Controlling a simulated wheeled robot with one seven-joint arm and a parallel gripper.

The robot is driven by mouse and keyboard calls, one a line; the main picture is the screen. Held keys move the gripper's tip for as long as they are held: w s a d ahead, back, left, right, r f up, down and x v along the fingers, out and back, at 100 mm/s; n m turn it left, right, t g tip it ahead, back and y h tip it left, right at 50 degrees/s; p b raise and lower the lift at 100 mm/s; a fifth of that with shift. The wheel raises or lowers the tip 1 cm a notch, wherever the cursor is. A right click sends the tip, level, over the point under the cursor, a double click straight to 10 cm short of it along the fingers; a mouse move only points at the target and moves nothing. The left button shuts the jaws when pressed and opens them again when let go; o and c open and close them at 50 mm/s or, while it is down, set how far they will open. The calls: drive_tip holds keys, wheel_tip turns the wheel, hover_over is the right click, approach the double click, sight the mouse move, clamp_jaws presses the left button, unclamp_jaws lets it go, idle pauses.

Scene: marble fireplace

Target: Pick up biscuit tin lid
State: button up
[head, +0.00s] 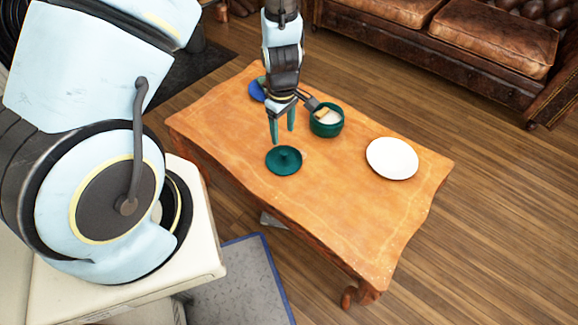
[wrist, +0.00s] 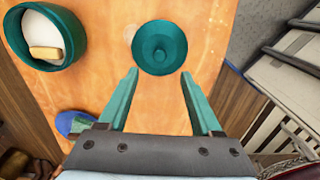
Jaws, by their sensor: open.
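The biscuit tin lid (head: 284,160) is a round, dark green disc with a small knob in its middle. It lies flat on the wooden table near the long edge closest to me. In the wrist view the lid (wrist: 159,48) sits just beyond my fingertips, roughly centred between them. My gripper (head: 282,139) is open and empty, pointing down above the table beside the lid. In the wrist view its two green fingers (wrist: 158,72) are spread apart. The green tin (head: 326,124) stands open behind the lid, with a pale inside and a tan piece in it.
A white plate (head: 392,158) lies on the right part of the table (head: 345,215). A blue item (head: 257,91) lies at the far left, partly hidden by my arm. The table's front right is clear. A brown leather sofa (head: 490,45) stands behind.

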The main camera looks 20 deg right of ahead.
sight(284, 152)
wheel_tip(284, 152, down, 10)
drive_tip(key=shift+f+p, duration=0.1)
drive_tip(key=shift+p, duration=0.2)
idle(0.3)
drive_tip(key=shift+c, duration=0.3)
clamp_jaws()
